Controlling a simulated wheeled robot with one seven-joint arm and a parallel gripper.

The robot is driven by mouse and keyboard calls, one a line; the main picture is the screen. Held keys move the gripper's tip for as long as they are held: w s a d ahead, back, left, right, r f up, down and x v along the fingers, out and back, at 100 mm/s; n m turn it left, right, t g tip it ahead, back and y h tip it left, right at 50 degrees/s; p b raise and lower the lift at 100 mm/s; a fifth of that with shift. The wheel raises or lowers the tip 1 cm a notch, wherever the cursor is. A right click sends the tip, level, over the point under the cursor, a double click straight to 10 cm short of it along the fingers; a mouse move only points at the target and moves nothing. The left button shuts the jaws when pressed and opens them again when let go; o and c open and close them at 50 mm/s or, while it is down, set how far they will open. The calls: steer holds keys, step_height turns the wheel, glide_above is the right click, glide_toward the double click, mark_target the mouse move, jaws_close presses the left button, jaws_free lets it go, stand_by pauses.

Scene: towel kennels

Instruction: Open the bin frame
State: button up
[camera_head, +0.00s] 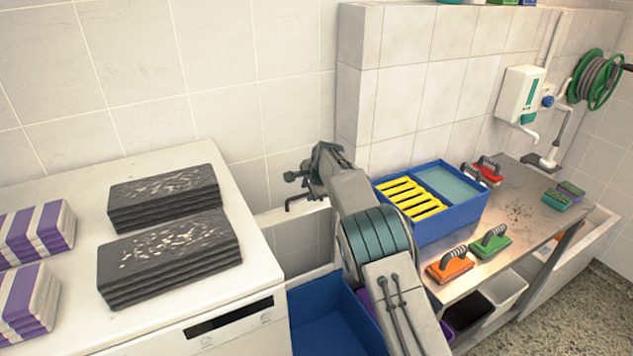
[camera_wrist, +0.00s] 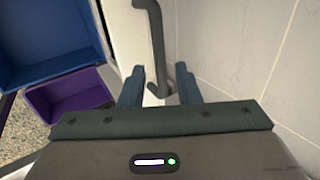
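The bin frame (camera_wrist: 130,35) shows as a pale upright panel in the wrist view. A dark grey bar handle (camera_wrist: 158,45) stands on it, its bent end reaching down between my fingers. In the head view, a pale top edge of the frame (camera_head: 283,214) shows between the white cabinet and my arm. My gripper (camera_wrist: 160,84) is open, with one finger on each side of the handle's near end; I cannot tell whether either touches it. In the head view, my gripper (camera_head: 296,187) is over the frame, and my arm hides part of it.
A blue bin (camera_head: 330,325) sits low beside the cabinet (camera_head: 75,185), which bears towels (camera_head: 165,195). A purple bin (camera_wrist: 70,101) lies beside the blue one. The tiled wall (camera_wrist: 240,45) is close to my gripper. A bench (camera_head: 530,200) with brushes stands right.

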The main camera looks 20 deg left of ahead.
steer(key=b+v, duration=0.2)
steer(key=v, duration=0.7)
steer(key=shift+b, duration=0.35)
steer(key=shift+d+r, duration=0.15)
